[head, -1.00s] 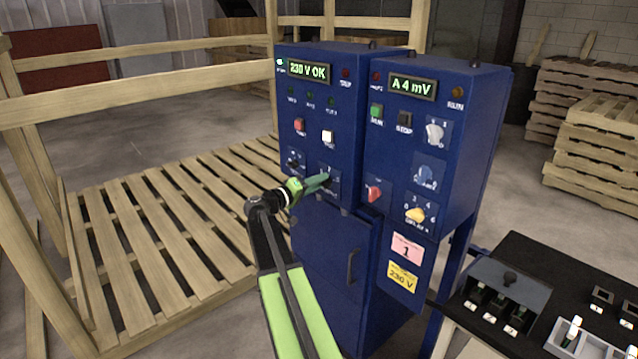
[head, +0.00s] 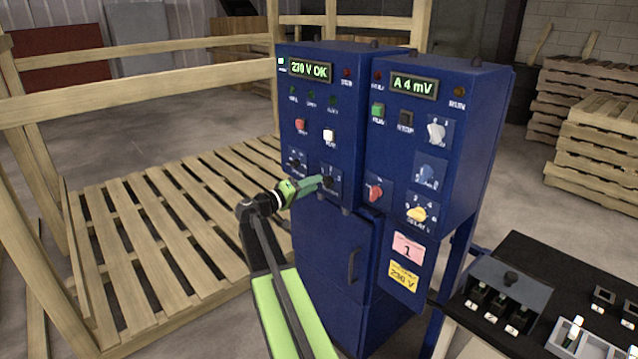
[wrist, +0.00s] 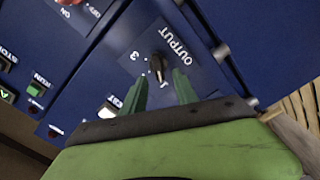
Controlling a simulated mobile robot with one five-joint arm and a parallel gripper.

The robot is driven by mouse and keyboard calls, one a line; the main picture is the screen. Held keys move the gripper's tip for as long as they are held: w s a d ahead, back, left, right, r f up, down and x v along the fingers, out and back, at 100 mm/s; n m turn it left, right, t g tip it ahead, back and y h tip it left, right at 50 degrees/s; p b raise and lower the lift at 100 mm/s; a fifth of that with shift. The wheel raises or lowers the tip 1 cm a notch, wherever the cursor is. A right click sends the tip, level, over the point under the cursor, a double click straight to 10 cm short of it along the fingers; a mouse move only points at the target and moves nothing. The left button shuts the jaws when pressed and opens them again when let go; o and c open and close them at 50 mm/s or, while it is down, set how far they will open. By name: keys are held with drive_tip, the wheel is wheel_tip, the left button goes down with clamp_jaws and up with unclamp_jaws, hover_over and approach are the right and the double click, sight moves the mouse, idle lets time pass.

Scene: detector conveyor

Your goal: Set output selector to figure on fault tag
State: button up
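The output selector (head: 329,182) is a small dark knob low on the left blue cabinet. My gripper (head: 317,184) is just left of the knob in the head view. In the wrist view its two green fingers (wrist: 160,90) are apart, short of the knob, with nothing between them. A pink tag (head: 407,248) on the right cabinet shows the figure 1; its small heading is unreadable.
A yellow tag (head: 403,276) hangs below the pink one. A red knob (head: 374,193) and yellow knob (head: 417,213) are to the right. A white button (head: 328,136) is above the selector. A wooden pallet (head: 170,220) lies left; a black switch panel (head: 520,260) stands right.

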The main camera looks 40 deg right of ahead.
drive_tip(key=w+a, duration=0.1)
drive_tip(key=a, duration=1.3)
drive_tip(key=shift+a, duration=0.15)
drive_tip(key=w+a+r+t+p, duration=0.1)
drive_tip(key=a+r+p, duration=0.3)
drive_tip(key=a+p, duration=0.1)
drive_tip(key=s+a+f+n+y+p, duration=0.2)
drive_tip(key=a+f+y, duration=0.3)
drive_tip(key=a, duration=0.5)
drive_tip(key=s+a+f+n+y+p, duration=0.2)
drive_tip(key=s+a+f+y, duration=0.3)
drive_tip(key=a, duration=0.6)
drive_tip(key=s+a+f+n+y+p, duration=0.2)
drive_tip(key=s+a+f+y+p, duration=0.1)
drive_tip(key=a+y, duration=0.5)
drive_tip(key=s+a+f, duration=0.1)
drive_tip(key=a+f, duration=0.1)
drive_tip(key=a, duration=0.1)
drive_tip(key=shift+f+n, duration=0.3)
drive_tip(key=shift+f, duration=0.1)
